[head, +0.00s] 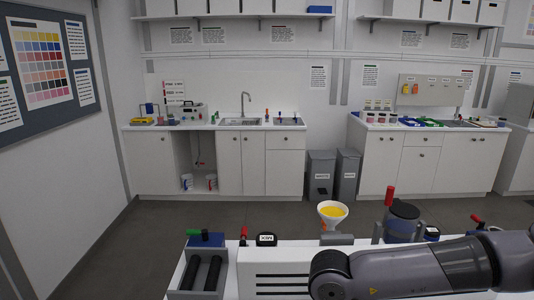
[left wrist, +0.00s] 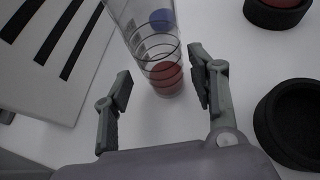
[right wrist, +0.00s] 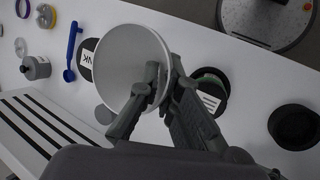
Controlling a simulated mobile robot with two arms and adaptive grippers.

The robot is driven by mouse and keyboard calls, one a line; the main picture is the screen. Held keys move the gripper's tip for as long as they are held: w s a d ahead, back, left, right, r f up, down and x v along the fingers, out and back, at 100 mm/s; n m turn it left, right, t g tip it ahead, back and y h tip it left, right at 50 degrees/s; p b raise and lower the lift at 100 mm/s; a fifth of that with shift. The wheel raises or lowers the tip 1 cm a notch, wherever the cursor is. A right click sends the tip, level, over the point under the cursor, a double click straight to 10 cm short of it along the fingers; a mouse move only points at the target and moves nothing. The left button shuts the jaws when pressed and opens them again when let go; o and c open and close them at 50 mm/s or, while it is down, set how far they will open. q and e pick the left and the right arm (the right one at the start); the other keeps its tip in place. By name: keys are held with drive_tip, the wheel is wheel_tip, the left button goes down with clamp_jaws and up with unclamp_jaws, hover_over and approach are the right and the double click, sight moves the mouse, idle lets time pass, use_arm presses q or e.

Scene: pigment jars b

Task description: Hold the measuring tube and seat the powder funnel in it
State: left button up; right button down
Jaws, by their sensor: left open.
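The clear measuring tube (left wrist: 146,38), with dark ring marks, a red base end and a blue spot showing through it, stands on the white table in the left wrist view. My left gripper (left wrist: 163,82) is open, one finger on each side of the tube, with gaps showing. In the right wrist view my right gripper (right wrist: 162,85) is closed on the edge of the pale powder funnel (right wrist: 122,62). My left gripper and the tube are hidden in the head view.
A white slotted rack (head: 262,276) lies beside the tube. A dark round holder (left wrist: 288,122) and another with red inside (left wrist: 277,12) stand right of it. Labelled jars (right wrist: 212,92) and a round scale plate (right wrist: 268,18) surround the funnel. A red-handled device (head: 402,222) stands behind my right arm.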

use_arm(q)
drive_tip(key=shift+s+d+f, duration=0.15)
drive_tip(key=shift+d+f, duration=0.25)
drive_tip(key=shift+d, duration=0.25)
use_arm(e)
drive_tip(key=shift+s+r, duration=0.15)
drive_tip(key=shift+s, duration=0.2)
use_arm(q)
drive_tip(key=shift+d+f, duration=0.15)
drive_tip(key=shift+f, duration=0.05)
drive_tip(key=shift+w, duration=0.3)
drive_tip(key=shift+c, duration=0.2)
use_arm(e)
drive_tip(key=shift+w+a, duration=0.1)
drive_tip(key=shift+w, duration=0.15)
use_arm(q)
drive_tip(key=shift+s, duration=0.1)
drive_tip(key=c, duration=0.4)
use_arm(e)
drive_tip(key=shift+s, duration=0.15)
use_arm(q)
drive_tip(key=c, duration=0.4)
drive_tip(key=shift+o, duration=0.2)
